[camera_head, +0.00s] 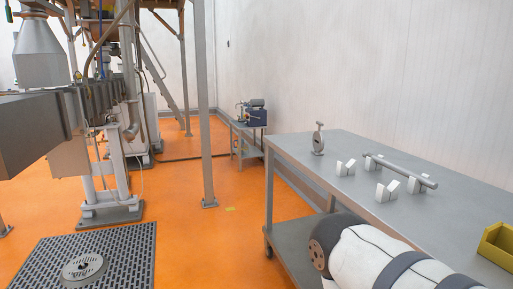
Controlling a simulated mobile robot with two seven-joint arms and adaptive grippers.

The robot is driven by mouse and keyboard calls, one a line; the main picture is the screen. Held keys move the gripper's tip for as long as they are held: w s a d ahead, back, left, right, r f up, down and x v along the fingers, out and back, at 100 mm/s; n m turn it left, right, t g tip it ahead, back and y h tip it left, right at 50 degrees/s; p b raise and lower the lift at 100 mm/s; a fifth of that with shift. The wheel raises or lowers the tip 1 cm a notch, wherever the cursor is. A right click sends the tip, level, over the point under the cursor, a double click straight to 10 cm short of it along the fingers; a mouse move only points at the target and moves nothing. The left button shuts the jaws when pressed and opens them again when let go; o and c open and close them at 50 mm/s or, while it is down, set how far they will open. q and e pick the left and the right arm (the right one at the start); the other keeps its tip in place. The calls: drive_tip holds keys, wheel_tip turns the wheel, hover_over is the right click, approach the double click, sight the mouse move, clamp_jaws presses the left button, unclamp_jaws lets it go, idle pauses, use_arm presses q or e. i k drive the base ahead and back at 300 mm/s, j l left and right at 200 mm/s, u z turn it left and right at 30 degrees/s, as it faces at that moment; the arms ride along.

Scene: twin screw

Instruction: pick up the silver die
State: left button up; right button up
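Neither of my grippers is in view, and nothing is seen touching either object.
A rod (400,170) rests across white V-blocks on the table, beside more white blocks (346,167). A yellow bin (497,245) stands at the right edge. Orange floor (222,240) is open left of the table.

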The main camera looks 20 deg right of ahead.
sight(318, 137)
drive_tip(key=i+j+z, duration=0.1)
drive_tip(key=i+z, duration=0.35)
drive_tip(key=i+j+z, duration=0.45)
drive_tip(key=i, duration=0.2)
drive_tip(key=i+j+z, duration=0.45)
drive_tip(key=i+l, duration=0.05)
